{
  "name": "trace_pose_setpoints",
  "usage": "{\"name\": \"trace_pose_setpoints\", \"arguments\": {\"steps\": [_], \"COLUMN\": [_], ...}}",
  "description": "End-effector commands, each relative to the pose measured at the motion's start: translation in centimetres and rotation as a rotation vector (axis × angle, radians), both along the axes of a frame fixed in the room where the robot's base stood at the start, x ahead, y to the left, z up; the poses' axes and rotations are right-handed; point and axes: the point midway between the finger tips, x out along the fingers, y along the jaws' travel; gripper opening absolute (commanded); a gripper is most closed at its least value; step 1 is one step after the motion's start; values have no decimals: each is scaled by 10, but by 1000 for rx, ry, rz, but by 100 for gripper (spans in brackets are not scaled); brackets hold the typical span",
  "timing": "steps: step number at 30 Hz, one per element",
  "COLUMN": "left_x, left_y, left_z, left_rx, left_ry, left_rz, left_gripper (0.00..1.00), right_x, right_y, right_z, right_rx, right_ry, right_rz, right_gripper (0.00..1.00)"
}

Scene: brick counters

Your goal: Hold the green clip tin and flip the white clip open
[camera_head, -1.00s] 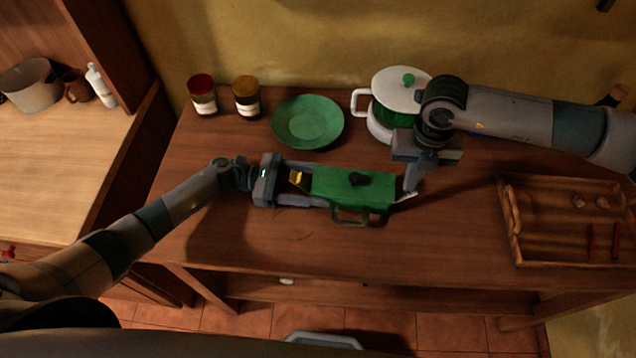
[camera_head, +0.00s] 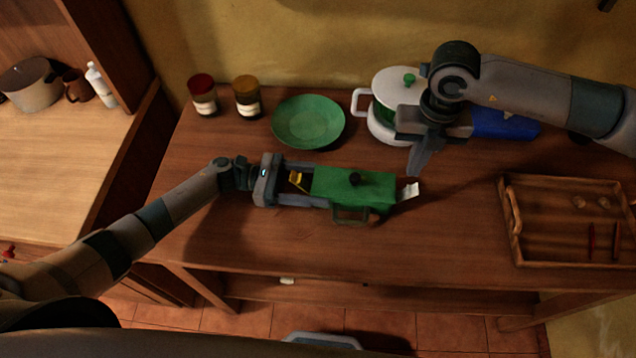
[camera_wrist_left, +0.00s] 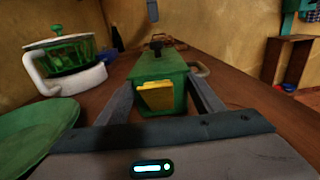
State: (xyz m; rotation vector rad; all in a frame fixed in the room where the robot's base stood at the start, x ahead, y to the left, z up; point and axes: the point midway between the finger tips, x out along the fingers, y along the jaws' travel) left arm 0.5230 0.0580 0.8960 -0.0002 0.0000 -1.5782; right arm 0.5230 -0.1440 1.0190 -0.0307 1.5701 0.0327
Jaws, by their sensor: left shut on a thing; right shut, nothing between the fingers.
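The green clip tin (camera_head: 338,184) lies on the brown counter, with a dark knob on top and a handle on its near side. My left gripper (camera_head: 318,187) is shut on the tin, one finger along each long side; the tin also shows in the left wrist view (camera_wrist_left: 160,68). A yellow clip (camera_head: 297,180) is on the tin's left end, facing my left gripper, and stands out in the left wrist view (camera_wrist_left: 155,96). The white clip (camera_head: 409,191) sticks out and up from the right end. My right gripper (camera_head: 418,165) is shut and empty, above and apart from the white clip.
A white pot with a green-knobbed lid (camera_head: 400,88) stands behind the right gripper. A green plate (camera_head: 308,121), a red-lidded jar (camera_head: 202,95) and a yellow-lidded jar (camera_head: 246,97) are at the back. A blue object (camera_head: 507,124) and a wooden tray (camera_head: 560,250) are at right.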

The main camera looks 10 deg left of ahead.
Motion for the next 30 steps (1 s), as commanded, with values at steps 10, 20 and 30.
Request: {"name": "trace_pose_setpoints", "arguments": {"steps": [10,20,30], "left_x": [0,0,0], "left_y": [0,0,3], "left_z": [0,0,0], "left_rx": [0,0,1], "left_ry": [0,0,0], "left_rz": [1,1,1], "left_gripper": [31,83,83], "right_x": [0,0,0], "right_y": [1,1,1], "right_z": [16,16,16], "right_rx": [0,-1,-1], "right_ry": [1,1,1], "right_rz": [0,1,1], "right_gripper": [0,0,0]}}
